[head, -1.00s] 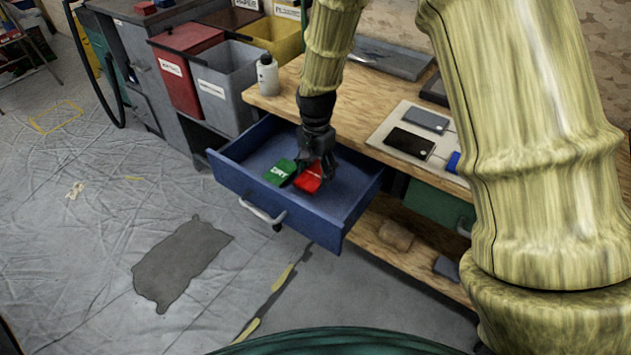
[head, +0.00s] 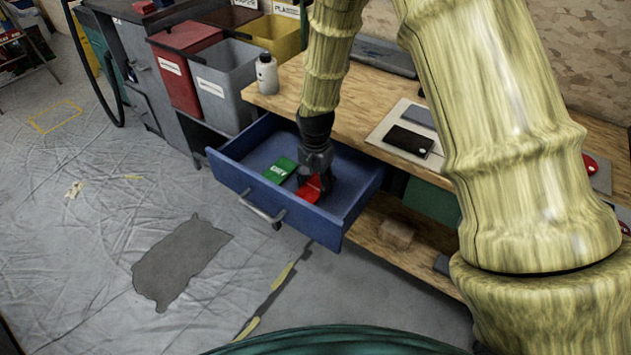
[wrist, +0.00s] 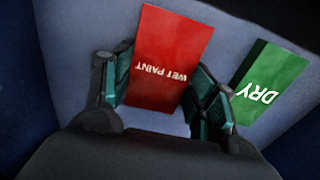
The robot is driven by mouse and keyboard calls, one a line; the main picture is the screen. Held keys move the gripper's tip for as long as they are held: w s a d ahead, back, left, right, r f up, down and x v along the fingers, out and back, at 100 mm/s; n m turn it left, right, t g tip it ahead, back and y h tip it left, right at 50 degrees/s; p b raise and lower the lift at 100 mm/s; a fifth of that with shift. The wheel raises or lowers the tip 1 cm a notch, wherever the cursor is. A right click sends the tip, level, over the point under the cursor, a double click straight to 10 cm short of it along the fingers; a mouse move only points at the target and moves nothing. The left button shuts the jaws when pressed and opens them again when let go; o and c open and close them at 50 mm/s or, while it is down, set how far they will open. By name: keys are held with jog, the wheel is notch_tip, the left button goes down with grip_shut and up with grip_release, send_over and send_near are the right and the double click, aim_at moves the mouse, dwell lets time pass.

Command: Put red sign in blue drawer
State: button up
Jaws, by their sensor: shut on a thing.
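The red sign (wrist: 168,58), lettered "WET PAINT", lies between the two fingers of my gripper (wrist: 160,92) in the wrist view. My gripper is shut on it. In the head view my gripper (head: 318,182) reaches down inside the open blue drawer (head: 250,195), and the red sign (head: 308,190) shows partly behind the fingers, low at the drawer floor. I cannot tell whether the sign touches the floor. A green sign (head: 281,169), lettered "DRY", lies in the drawer to the left of the red one. It also shows in the wrist view (wrist: 262,82), at the right.
The wooden workbench (head: 345,105) carries a white bottle (head: 267,75) and a dark flat item (head: 409,141) on a pale board. Red (head: 180,80) and grey (head: 222,95) bins stand left of it. The sheeted floor before the drawer is open.

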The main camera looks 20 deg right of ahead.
aim_at(315, 186)
jog(key=o, duration=0.9)
jog(key=shift+o, duration=0.2)
notch_tip(315, 186, up, 12)
jog(key=shift+r, duration=0.15)
